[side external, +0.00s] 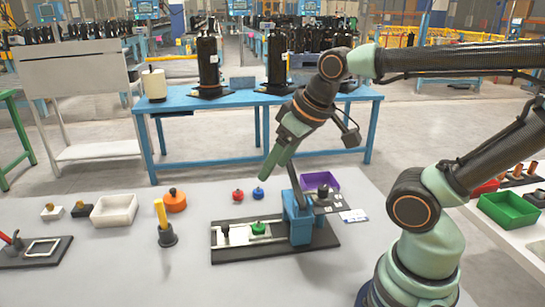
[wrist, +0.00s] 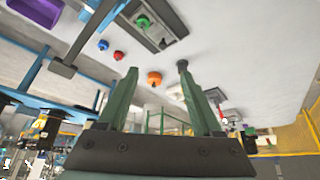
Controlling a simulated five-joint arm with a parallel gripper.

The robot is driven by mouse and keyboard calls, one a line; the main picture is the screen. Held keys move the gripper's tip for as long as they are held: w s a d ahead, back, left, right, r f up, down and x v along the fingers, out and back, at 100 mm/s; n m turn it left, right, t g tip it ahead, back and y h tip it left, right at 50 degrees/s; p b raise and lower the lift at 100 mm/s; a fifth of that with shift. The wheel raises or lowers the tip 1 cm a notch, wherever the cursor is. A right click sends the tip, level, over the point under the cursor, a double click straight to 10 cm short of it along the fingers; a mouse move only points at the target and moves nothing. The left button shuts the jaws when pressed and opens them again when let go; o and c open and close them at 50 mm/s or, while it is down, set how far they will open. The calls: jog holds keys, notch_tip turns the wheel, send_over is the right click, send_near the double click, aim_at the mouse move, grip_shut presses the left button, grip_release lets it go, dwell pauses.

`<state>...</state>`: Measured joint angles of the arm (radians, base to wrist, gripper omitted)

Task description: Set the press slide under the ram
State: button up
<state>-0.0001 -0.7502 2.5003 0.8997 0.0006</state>
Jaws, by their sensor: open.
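The press is a blue frame (side external: 299,224) with a slanted dark lever, standing at the right part of a dark base plate (side external: 322,238). The press slide, with a green knob (side external: 258,227), sits on a pale track left of the frame. The green knob also shows at the top of the wrist view (wrist: 143,21). A black knob (side external: 225,231) stands at the plate's left end. The ram's underside is not clear. My gripper (side external: 267,167) is open and empty, above and behind the plate; its two green fingers are apart in the wrist view (wrist: 158,72).
Red (side external: 238,195) and blue (side external: 258,193) knobbed pieces stand behind the plate, with a purple tray (side external: 320,180) to the right. An orange piece (side external: 175,201), a yellow-handled tool (side external: 162,218) and a white tray (side external: 115,210) lie left. Front table space is clear.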

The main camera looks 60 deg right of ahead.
jog(key=shift+c, duration=0.7)
jog(key=n+g, duration=0.5)
jog(key=g, duration=0.1)
send_over(225, 225)
notch_tip(225, 225, down, 10)
notch_tip(225, 225, down, 11)
jog(key=shift+f, duration=0.15)
grip_shut()
